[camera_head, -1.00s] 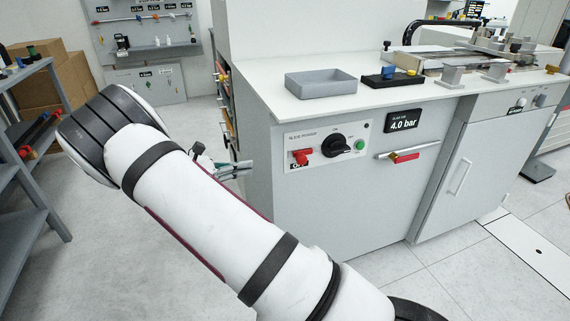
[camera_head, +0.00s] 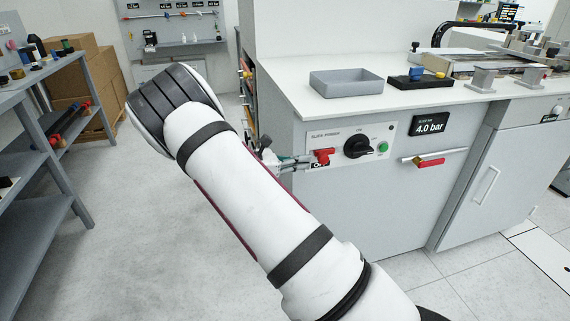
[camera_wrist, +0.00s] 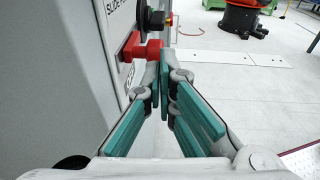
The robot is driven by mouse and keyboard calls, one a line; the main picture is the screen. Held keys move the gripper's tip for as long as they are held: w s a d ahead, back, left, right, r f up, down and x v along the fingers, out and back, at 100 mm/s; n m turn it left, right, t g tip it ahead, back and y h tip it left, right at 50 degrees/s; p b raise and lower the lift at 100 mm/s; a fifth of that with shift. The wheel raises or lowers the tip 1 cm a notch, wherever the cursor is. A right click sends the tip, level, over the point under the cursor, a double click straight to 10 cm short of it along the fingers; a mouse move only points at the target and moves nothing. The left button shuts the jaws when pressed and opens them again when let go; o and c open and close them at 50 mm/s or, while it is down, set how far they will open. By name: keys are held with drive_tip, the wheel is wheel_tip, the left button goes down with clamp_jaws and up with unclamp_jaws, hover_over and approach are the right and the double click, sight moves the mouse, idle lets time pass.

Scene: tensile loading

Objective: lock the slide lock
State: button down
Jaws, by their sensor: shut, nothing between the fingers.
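A panel (camera_head: 340,131) on the front of the grey cabinet carries a red sliding piece (camera_head: 322,156), which I take for the slide lock, with a dark label under it. In the wrist view the red piece (camera_wrist: 140,48) sticks out from the panel, just ahead of the fingertips. My gripper (camera_wrist: 161,55) is shut and empty, its teal-padded fingers together. Its tips are at or very close to the red piece's outer end; I cannot tell whether they touch. In the head view my gripper (camera_head: 306,161) is at the panel's left side, partly behind my arm.
A black rotary knob (camera_head: 358,147) and a green button (camera_head: 383,147) sit to the right on the panel. Further right are a 4.0 bar display (camera_head: 430,125) and a red handle (camera_head: 430,162) on a rod. A grey tray (camera_head: 346,84) stands on the worktop above.

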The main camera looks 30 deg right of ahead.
sight(323, 159)
drive_tip(key=shift+x, duration=1.35)
drive_tip(key=x, duration=0.4)
drive_tip(key=shift+s+r+p, duration=0.2)
drive_tip(key=shift+r+p, duration=0.15)
drive_tip(key=shift+p, duration=0.05)
drive_tip(key=p+v, duration=0.1)
drive_tip(key=v, duration=1.3)
drive_tip(key=shift+p, duration=0.4)
drive_tip(key=shift+w+f, duration=0.1)
